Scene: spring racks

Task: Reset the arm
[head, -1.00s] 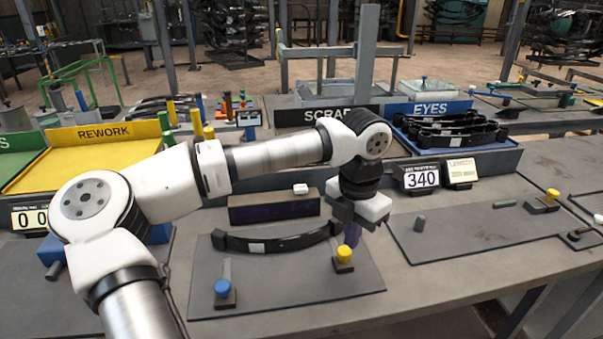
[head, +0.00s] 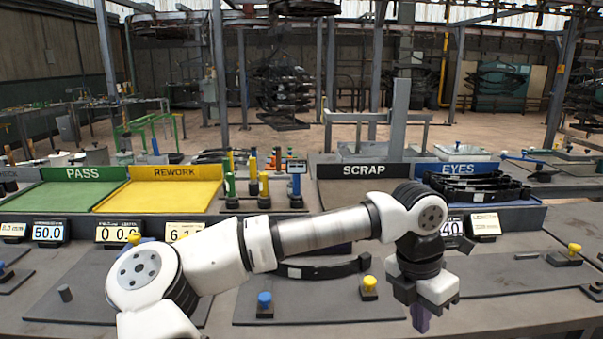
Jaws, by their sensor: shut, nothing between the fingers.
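My arm reaches across the bench from the lower left, and my gripper (head: 420,318) hangs at its end, pointing down. It is shut and empty, over the right edge of a dark fixture plate (head: 300,312). A black curved spring leaf (head: 325,269) with a small pale label lies on the far part of that plate, partly hidden by my arm. A blue-knobbed post (head: 265,303) and a yellow-knobbed post (head: 369,287) stand on the plate in front of the leaf, to the left of my gripper.
Behind stand a green PASS tray (head: 65,195), a yellow REWORK tray (head: 150,196), a SCRAP bin (head: 365,170) and a blue EYES bin (head: 520,212) holding several dark leaves. Displays (head: 48,231) line the bench. Another plate (head: 510,276) lies at right, mostly bare.

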